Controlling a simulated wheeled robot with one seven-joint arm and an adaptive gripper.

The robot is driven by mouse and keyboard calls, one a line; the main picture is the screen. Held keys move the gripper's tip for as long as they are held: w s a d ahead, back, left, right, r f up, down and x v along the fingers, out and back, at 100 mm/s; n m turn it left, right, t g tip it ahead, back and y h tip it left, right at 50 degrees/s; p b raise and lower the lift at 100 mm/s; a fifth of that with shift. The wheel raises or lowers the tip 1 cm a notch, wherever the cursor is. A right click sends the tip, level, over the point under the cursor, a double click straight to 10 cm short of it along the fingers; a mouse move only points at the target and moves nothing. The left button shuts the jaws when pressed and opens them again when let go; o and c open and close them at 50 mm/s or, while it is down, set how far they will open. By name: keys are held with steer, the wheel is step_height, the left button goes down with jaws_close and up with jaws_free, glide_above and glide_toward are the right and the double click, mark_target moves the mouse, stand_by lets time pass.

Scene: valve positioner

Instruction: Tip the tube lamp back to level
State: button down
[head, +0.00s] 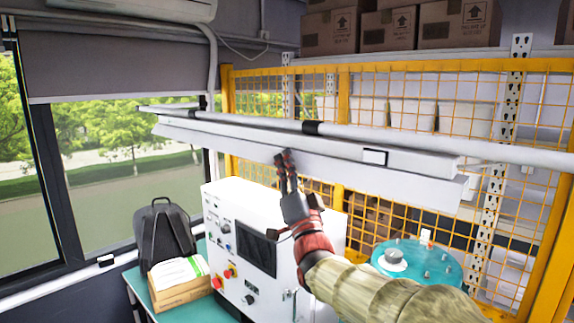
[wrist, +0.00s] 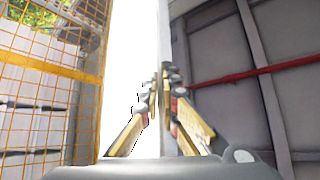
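The tube lamp (head: 330,148) is a long white housing hung below a white pipe with a black band. In the head view it slants down from upper left to lower right; how much of this is tilt and how much perspective I cannot tell. My gripper (head: 283,156) points up at the lamp's lower face, left of its middle. In the wrist view the lamp is a bright white strip (wrist: 138,50) running upward behind the fingers. My gripper's fingertips (wrist: 160,78) meet, with nothing seen between them. Whether they touch the lamp is unclear.
A white control cabinet (head: 232,265) stands below the lamp, beside a black backpack (head: 165,235) and a small box (head: 180,290). A yellow mesh fence (head: 228,90) and shelves with cartons (head: 330,32) are behind.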

steer(key=c, duration=2.3)
jaws_free()
steer(key=v, duration=1.2)
